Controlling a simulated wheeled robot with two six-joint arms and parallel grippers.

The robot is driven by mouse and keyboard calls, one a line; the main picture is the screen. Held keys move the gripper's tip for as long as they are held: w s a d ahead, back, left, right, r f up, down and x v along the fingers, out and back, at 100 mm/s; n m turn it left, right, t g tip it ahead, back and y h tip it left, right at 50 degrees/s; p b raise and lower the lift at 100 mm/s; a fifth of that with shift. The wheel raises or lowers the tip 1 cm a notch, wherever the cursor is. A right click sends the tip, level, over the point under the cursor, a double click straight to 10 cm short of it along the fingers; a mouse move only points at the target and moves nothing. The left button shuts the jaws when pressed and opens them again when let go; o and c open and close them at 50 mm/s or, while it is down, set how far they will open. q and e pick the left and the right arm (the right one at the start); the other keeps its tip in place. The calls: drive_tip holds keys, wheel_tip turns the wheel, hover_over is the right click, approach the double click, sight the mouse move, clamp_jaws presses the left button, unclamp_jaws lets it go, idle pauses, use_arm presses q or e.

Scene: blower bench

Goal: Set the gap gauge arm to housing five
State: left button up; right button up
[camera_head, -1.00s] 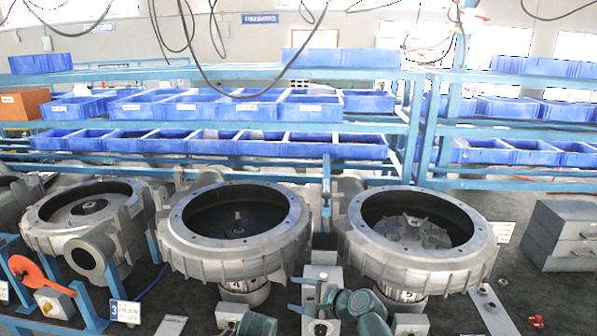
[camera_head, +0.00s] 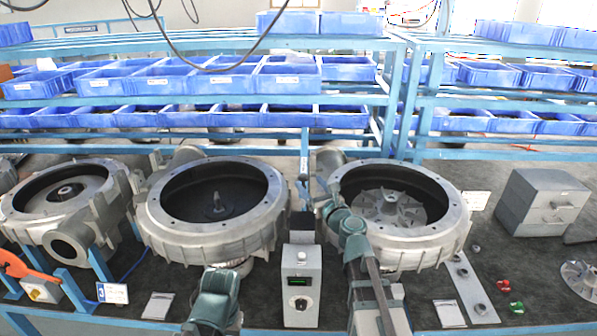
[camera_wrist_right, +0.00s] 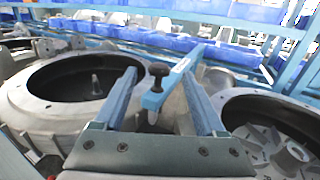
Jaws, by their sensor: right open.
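The gap gauge arm is a blue bar (camera_wrist_right: 178,80) with a black knob (camera_wrist_right: 158,69) and a pale tip, seen in the right wrist view. It points toward me between two housings. In the head view a blue upright (camera_head: 304,150) stands between the middle housing (camera_head: 212,235) and the right housing (camera_head: 420,246), which has a finned impeller (camera_head: 390,210) inside. My right gripper (camera_head: 326,203) is open at the right housing's left rim. In the wrist view its fingers (camera_wrist_right: 165,72) stand either side of the gauge arm, without visible grip. My left gripper is not seen.
A grey control box (camera_head: 300,285) stands in front, between the middle and right housings. A third housing (camera_head: 65,205) is at left, near a "3" sign (camera_head: 112,293). A grey drawer cabinet (camera_head: 542,203) is at right. Blue bins (camera_head: 225,80) fill the racks behind.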

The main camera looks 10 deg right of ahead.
drive_tip(key=w+a, duration=0.1)
drive_tip(key=w, duration=0.7)
drive_tip(key=shift+w+a, duration=0.25)
drive_tip(key=shift+a, duration=0.05)
clamp_jaws()
idle(1.1)
